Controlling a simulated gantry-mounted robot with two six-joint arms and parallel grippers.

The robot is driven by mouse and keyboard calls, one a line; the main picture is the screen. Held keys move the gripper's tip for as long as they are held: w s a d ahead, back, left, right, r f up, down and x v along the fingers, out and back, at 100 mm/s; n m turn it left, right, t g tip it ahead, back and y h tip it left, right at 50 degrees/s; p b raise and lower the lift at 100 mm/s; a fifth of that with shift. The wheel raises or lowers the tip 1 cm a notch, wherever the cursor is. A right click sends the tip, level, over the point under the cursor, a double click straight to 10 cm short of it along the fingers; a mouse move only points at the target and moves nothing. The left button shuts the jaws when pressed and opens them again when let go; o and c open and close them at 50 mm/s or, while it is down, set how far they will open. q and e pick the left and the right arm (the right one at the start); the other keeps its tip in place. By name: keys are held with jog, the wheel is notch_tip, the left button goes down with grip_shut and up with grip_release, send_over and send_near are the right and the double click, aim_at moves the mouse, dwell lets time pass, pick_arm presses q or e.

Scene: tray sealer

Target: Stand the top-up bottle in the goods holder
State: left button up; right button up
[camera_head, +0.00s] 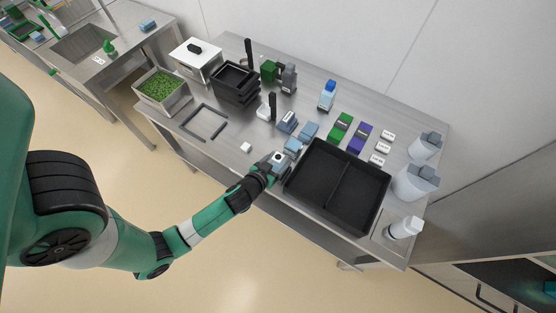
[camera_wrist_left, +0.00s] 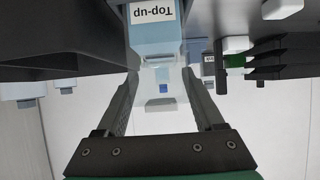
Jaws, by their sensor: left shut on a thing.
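My left gripper (camera_head: 276,164) is at the front edge of the steel table, just left of the large black tray. It is shut on the top-up bottle (camera_wrist_left: 157,42), which is pale blue with a white label reading "Top-up", upside down in the left wrist view. In the head view the gripper largely covers the bottle. The large black tray (camera_head: 338,187) has two compartments and looks empty. I cannot tell for sure which thing is the goods holder. My right gripper is not in view.
Blue-grey packs (camera_head: 308,131), a green pack (camera_head: 340,127) and a purple pack (camera_head: 359,138) stand behind the black tray. A blue-capped bottle (camera_head: 327,95) stands further back. White containers (camera_head: 415,181) are at the right. Stacked black trays (camera_head: 236,84) are at the left.

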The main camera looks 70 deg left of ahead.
pick_arm(q)
jog(key=shift+f, duration=0.15)
jog(key=o, duration=1.6)
jog(key=shift+c, duration=1.4)
jog(key=shift+p+v, duration=0.3)
jog(key=shift+v, duration=1)
jog(key=v, duration=0.4)
jog(key=shift+s+d, duration=0.1)
